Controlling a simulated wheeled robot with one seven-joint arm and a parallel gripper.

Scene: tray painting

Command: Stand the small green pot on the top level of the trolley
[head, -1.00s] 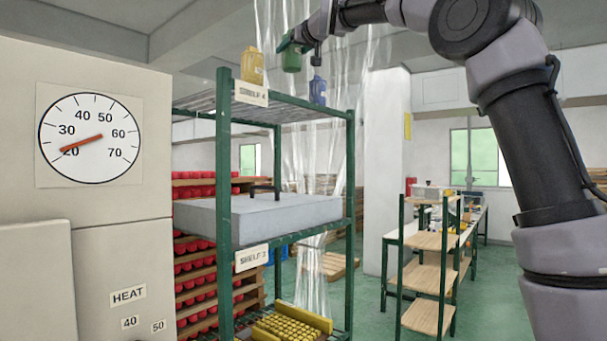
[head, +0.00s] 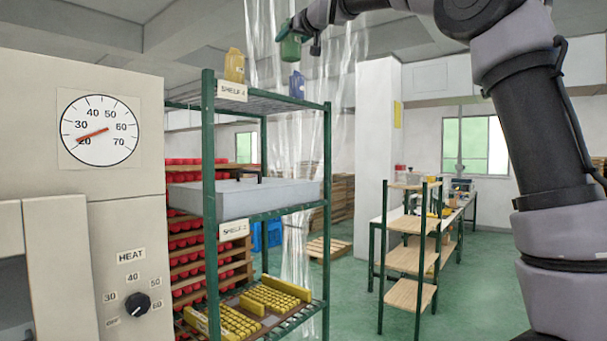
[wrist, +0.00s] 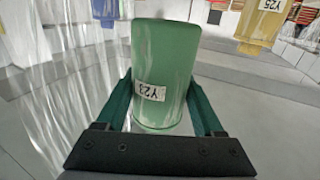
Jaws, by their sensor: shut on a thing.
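The small green pot (head: 290,47) is held high in the air by my gripper (head: 295,30), near the top of the head view. In the wrist view the green pot (wrist: 167,65) has a label reading Y23, and my gripper (wrist: 165,112) is shut on it, one finger on each side. The trolley (head: 437,222) has green posts and wooden levels and stands right of centre, on the floor. Its top level (head: 415,186) carries one or more small items, too small to make out. The pot is left of the trolley in the picture and well above its top level.
A green rack (head: 208,150) stands at left, with a yellow pot (head: 234,66) and a blue pot (head: 297,85) on its top. A beige machine with a dial (head: 100,130) fills the left edge. Clear strips hang behind the rack. A cluttered bench (head: 460,205) stands behind the trolley.

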